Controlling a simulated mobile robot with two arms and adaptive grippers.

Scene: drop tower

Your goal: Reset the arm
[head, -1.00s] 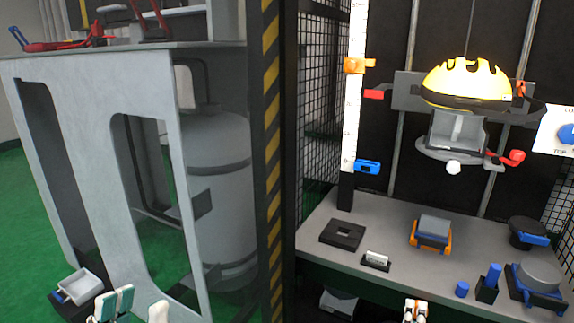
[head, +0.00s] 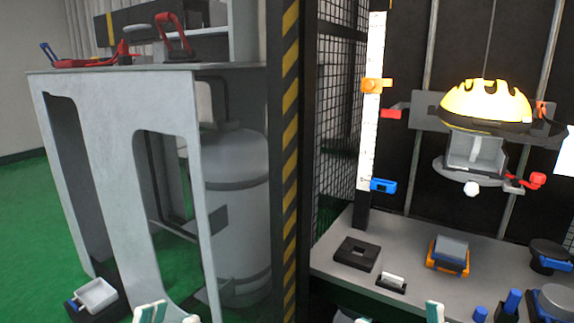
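My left gripper (head: 170,315) shows at the bottom edge, left of centre. Its pale, green-striped fingertips stand apart with nothing between them, in front of the grey bench. My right gripper (head: 435,313) shows only as a small pale and green tip at the bottom edge, below the tower's shelf. The rest of it is cut off, so its opening cannot be told.
The drop tower holds a yellow helmet (head: 487,102) above a grey shelf (head: 410,245) with several fixtures. A striped post (head: 290,140) separates it from the grey bench (head: 110,120) and a tank (head: 235,190). A small tray (head: 97,295) sits low left.

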